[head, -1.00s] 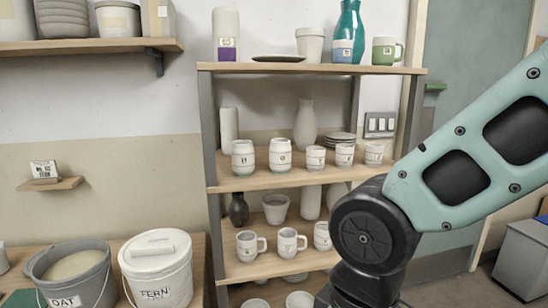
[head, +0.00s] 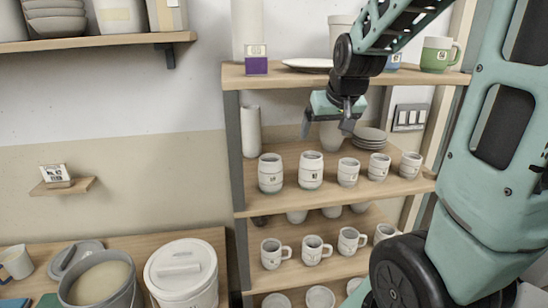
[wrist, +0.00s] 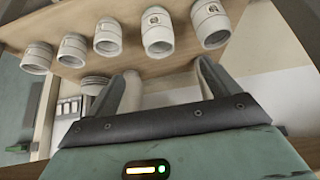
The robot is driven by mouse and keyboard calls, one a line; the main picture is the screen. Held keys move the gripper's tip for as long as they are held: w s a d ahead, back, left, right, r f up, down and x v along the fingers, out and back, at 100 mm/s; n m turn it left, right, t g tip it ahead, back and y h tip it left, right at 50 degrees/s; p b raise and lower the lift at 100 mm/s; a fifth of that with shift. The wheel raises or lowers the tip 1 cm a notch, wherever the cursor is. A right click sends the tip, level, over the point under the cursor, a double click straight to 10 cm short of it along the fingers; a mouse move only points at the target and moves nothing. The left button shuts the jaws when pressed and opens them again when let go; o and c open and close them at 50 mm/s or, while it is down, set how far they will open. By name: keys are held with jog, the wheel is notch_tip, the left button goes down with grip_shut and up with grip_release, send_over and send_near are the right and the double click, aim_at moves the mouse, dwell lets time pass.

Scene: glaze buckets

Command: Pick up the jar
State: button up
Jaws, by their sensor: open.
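Several pale jars with dark bands and small labels stand in a row on the shelf's middle board. Two larger ones, a left jar (head: 270,174) and a second jar (head: 310,171), stand beside three smaller ones, such as the middle one (head: 348,173). I cannot tell which is the task's jar. My gripper (head: 327,129) is open and empty, pointing down above the row. In the wrist view the picture is upside down; the larger jars (wrist: 210,22) and (wrist: 158,32) show at the top, apart from my open fingers (wrist: 168,82).
The shelf's top board (head: 300,78) is close behind my wrist and holds a plate (head: 307,65) and a green mug (head: 437,54). Stacked plates (head: 370,138) and a tall cylinder (head: 251,131) stand behind the jars. Mugs (head: 313,250) fill the board below. A lidded bucket (head: 180,272) stands lower left.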

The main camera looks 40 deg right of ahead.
aim_at(311, 163)
jog(key=shift+d+p+x, duration=0.15)
jog(key=shift+p+x, duration=0.55)
jog(key=shift+x, duration=3.6)
jog(key=shift+d+p+x, duration=0.1)
jog(key=shift+p+x, duration=0.6)
jog(key=shift+x, duration=3.65)
jog(key=shift+r, duration=0.1)
jog(key=c, duration=1.3)
